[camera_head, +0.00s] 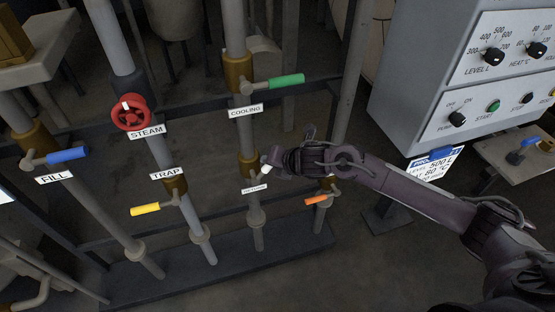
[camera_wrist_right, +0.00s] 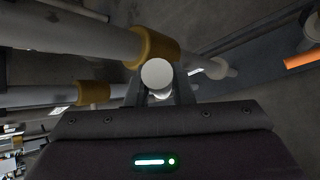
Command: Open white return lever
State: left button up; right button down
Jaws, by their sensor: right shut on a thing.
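The white return lever (camera_head: 265,170) shows as a small white end at the tip of my right gripper (camera_head: 275,163), beside the brass valve on the middle pipe. In the right wrist view the round white end of the lever (camera_wrist_right: 157,73) sits between the two dark fingers of my right gripper (camera_wrist_right: 158,90), which are shut on it. The brass valve body (camera_wrist_right: 153,47) is just beyond it. Most of the lever is hidden by the gripper. A white label (camera_head: 255,188) below the valve is too small to read. My left gripper is not in view.
The green cooling lever (camera_head: 287,81) is above on the same pipe. An orange lever (camera_head: 316,199) sits close below my right wrist. The red steam wheel (camera_head: 131,112), yellow trap lever (camera_head: 145,210) and blue fill lever (camera_head: 67,155) are to the left. A control cabinet (camera_head: 420,100) stands right.

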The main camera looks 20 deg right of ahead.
jog(key=a+h, duration=0.1)
jog(key=r+n, duration=0.1)
jog(key=a+h, duration=0.1)
jog(key=shift+a+r+n+h, duration=0.25)
jog(key=shift+a+n+h, duration=0.05)
jog(key=shift+a, duration=0.05)
jog(key=shift+a+r+n+h, duration=0.1)
jog(key=shift+a+n+h, duration=0.6)
jog(key=shift+a+h, duration=0.7)
jog(key=shift+s+d, duration=0.1)
jog(key=c, duration=1.3)
grip_release()
jog(key=p+v, duration=0.2)
jog(key=v, duration=0.5)
jog(key=shift+s+a+r, duration=0.2)
jog(key=shift+s, duration=0.05)
